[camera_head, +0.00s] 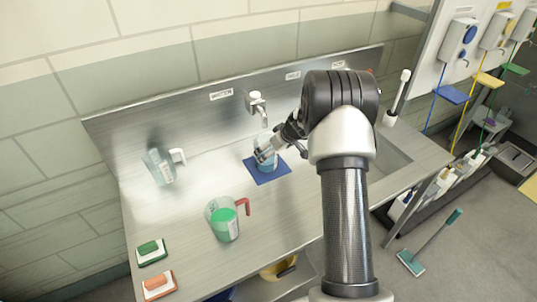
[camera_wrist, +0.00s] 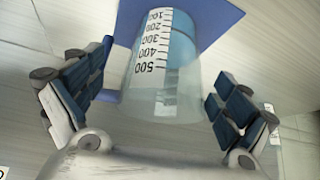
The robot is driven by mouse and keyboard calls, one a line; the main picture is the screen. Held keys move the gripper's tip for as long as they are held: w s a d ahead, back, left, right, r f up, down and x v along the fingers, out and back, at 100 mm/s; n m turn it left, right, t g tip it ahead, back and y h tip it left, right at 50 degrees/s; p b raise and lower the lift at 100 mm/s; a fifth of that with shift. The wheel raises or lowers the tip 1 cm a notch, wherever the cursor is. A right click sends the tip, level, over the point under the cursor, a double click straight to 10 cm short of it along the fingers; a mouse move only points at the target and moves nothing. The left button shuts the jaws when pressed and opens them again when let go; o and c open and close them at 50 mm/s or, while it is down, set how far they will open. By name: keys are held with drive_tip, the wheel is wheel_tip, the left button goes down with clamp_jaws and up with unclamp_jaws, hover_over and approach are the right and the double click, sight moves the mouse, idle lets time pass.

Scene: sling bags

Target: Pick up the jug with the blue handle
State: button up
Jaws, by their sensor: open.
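A clear jug (camera_head: 266,160) with blue contents stands on a blue mat (camera_head: 270,179) below the tap. My gripper (camera_head: 268,147) is at this jug, partly covering it in the head view. In the wrist view the jug (camera_wrist: 172,75), with a black measuring scale, lies between the spread fingers of my gripper (camera_wrist: 160,92). There is a gap on each side. A jug with a red handle (camera_head: 224,220) and green contents stands nearer the front. A jug with a white handle (camera_head: 160,167) stands at the back left.
The steel counter (camera_head: 190,205) has free room between the jugs. A tap (camera_head: 257,106) projects above the blue mat. A sink basin (camera_head: 388,160) is at the right.

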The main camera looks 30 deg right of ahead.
drive_tip(key=x, duration=0.5)
drive_tip(key=shift+a+f, duration=0.1)
drive_tip(key=shift+a, duration=0.1)
drive_tip(key=c, duration=1.3)
drive_tip(key=shift+c, duration=1.1)
